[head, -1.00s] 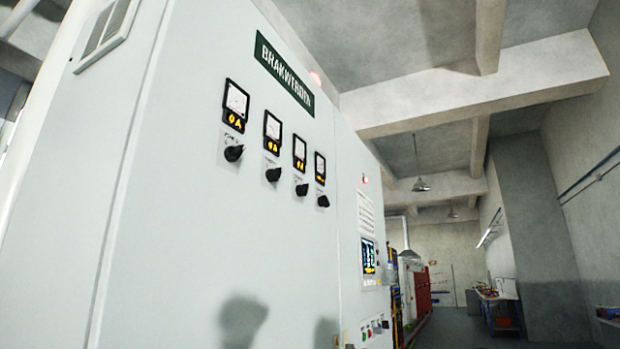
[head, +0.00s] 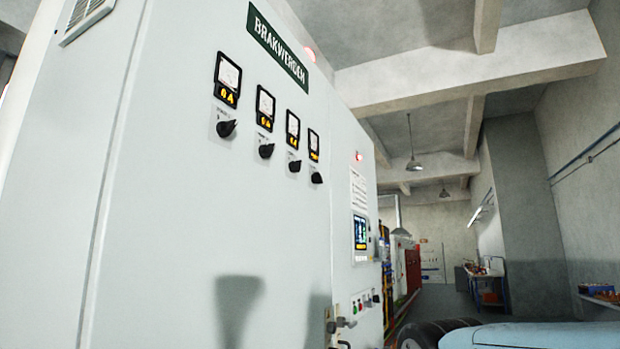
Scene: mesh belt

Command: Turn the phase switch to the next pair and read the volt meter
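A tall pale grey cabinet (head: 170,230) fills the left and middle. A row of square meters sits high on its front: the leftmost meter (head: 228,80), a second meter (head: 265,107), a third meter (head: 293,128) and the rightmost meter (head: 314,145). The leftmost label looks like "0 A"; the rightmost is too small to read, as are all the needles. A black rotary knob sits under each: leftmost knob (head: 226,128), second knob (head: 266,151), third knob (head: 295,166), rightmost knob (head: 317,178). Which is the phase switch I cannot tell. My gripper is out of view.
A lit display panel (head: 360,233) and small buttons (head: 365,302) are farther along the cabinet, with a grey handle (head: 342,323) low down. A workbench (head: 488,282) stands far back, and a shelf (head: 600,297) is at right. A light blue rounded body lies at bottom right.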

